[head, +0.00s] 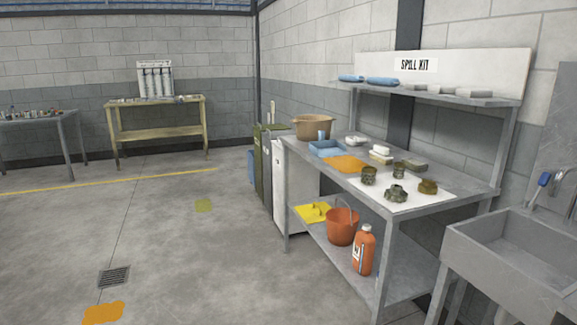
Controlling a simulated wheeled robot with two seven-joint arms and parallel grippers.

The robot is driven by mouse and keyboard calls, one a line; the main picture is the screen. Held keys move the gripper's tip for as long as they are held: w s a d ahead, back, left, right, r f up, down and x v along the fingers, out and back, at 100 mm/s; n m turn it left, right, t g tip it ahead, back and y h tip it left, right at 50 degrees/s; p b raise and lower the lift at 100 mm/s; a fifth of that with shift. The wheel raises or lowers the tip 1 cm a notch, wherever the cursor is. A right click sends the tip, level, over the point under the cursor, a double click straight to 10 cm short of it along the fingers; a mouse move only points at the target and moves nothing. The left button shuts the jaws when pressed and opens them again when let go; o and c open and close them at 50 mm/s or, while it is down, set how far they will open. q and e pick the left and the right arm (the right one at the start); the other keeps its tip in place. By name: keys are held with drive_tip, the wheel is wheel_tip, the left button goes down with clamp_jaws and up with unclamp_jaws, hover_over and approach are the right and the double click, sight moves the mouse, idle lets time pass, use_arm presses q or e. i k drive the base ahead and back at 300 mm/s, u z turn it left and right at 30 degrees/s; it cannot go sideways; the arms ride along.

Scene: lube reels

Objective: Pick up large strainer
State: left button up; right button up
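Several small olive-brown metal parts stand on a white sheet (420,203) on the grey workbench at the right. A lobed part (396,194) is nearest the front edge. A dark cylindrical part (369,176) is to its left, a brownish part (428,187) to its right, and another part (399,170) behind. They are too small to tell which, if any, is the large strainer. Neither of my grippers is in view.
The workbench (345,181) also holds a brown tub (314,127), a blue tray (327,149) and an orange cloth (346,163). Its lower shelf bears an orange bucket (342,227) and an orange bottle (363,251). A sink (510,245) adjoins it. Floor at left is open.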

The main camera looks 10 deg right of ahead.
sight(369, 173)
drive_tip(key=u, duration=0.7)
drive_tip(key=i, duration=1.85)
drive_tip(key=z, duration=0.8)
drive_tip(key=i, duration=1.1)
drive_tip(key=z, duration=1.15)
